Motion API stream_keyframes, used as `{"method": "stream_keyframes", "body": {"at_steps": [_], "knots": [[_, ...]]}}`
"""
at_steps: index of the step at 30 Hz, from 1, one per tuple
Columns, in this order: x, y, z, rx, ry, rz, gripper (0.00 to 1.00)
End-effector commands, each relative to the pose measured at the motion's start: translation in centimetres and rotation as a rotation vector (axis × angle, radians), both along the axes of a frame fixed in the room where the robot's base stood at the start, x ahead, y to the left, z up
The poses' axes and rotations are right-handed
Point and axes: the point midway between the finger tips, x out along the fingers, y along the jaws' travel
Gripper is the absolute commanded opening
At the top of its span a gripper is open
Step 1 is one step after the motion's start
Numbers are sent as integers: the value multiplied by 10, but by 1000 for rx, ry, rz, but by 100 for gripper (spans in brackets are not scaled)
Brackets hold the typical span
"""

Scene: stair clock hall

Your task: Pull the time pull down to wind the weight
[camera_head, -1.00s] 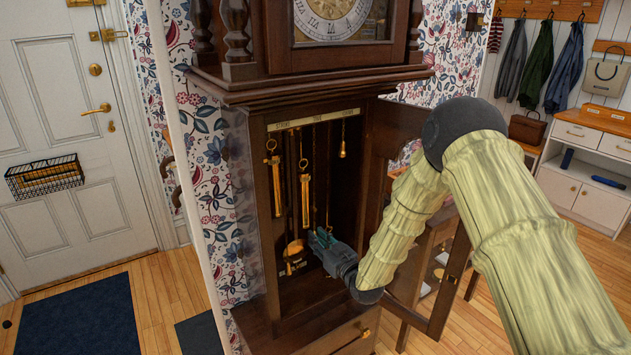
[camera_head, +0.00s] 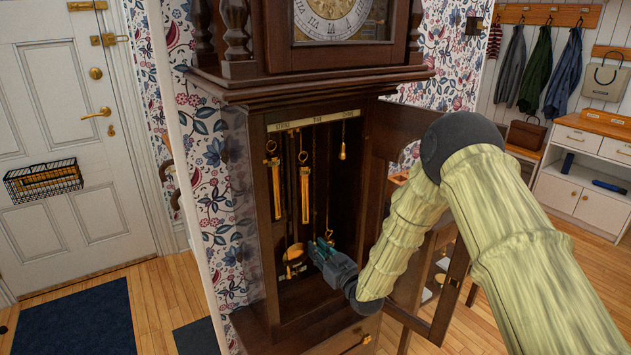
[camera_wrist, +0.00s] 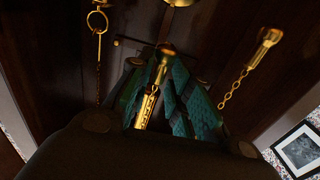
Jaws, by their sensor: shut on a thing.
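My gripper (camera_head: 319,247) is inside the case, low down. In the wrist view its teal fingers (camera_wrist: 166,88) are shut around a small brass pull, the time pull (camera_wrist: 147,108), partly hidden between them. A thin chain runs up from the gripper. Two brass weights hang to the left: a left weight (camera_head: 276,190) and a middle weight (camera_head: 305,194), the middle one on a hook.
A brass pull (camera_head: 343,152) hangs high at the right in the case; the brass pendulum bob (camera_head: 294,256) is left of my gripper. The glazed case door (camera_head: 446,290) stands open at right, close to my arm. A white door (camera_head: 80,150) is far left.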

Motion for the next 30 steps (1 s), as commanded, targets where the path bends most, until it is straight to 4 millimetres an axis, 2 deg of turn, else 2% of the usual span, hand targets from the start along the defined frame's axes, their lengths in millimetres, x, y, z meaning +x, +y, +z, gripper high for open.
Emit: {"method": "stream_keyframes", "body": {"at_steps": [1,30], "knots": [[-3,1,-9,-2,7,4,0],[-3,2,-60,-2,8,4,0]]}}
